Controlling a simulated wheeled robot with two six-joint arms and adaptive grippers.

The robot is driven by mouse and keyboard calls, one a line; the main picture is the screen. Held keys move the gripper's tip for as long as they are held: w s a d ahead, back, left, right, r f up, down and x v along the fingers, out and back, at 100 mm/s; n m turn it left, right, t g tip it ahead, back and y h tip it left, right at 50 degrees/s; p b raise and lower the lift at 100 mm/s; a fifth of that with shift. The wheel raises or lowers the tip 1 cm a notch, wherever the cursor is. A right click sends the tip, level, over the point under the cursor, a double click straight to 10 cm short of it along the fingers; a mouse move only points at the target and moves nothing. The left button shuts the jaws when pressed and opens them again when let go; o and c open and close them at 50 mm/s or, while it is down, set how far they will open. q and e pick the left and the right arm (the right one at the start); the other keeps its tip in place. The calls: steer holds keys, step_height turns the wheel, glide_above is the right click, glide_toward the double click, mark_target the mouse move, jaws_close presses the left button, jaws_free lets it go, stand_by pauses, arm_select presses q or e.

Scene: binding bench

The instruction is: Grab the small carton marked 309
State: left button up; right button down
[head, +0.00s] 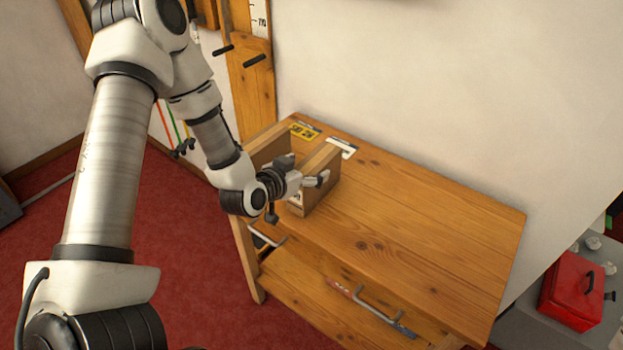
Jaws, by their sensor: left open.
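Two small brown cartons stand side by side at the left end of the wooden bench top. The right carton (322,190) shows its top and side, with a pale label low on its front partly hidden by my gripper. I cannot read 309 on either. My left gripper (306,178) is open at the front of the right carton, its fingers overlapping that carton in the picture. I cannot tell whether they touch it. My right gripper is out of view.
The wooden bench (420,220) is clear to the right of the cartons. A yellow label (303,131) and a white label (342,148) lie behind them. A red box (573,291) stands at the far right. A wall is behind.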

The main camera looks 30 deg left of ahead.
mark_target(311, 166)
arm_select(q)
steer(key=w+f, duration=0.1)
steer(key=w, duration=0.1)
steer(key=w+a+f, duration=0.1)
steer(key=w, duration=0.1)
steer(key=shift+f, duration=0.35)
steer(key=shift+s+d+r, duration=0.2)
steer(key=shift+s+r, duration=0.25)
steer(key=shift+s, duration=0.05)
steer(key=c, duration=0.8)
steer(key=shift+s+d+r, duration=0.1)
steer(key=shift+s+r, duration=0.1)
steer(key=shift+s, duration=0.05)
steer(key=c, duration=0.5)
jaws_close()
steer(key=shift+w+f, duration=0.15)
steer(key=shift+w, duration=0.15)
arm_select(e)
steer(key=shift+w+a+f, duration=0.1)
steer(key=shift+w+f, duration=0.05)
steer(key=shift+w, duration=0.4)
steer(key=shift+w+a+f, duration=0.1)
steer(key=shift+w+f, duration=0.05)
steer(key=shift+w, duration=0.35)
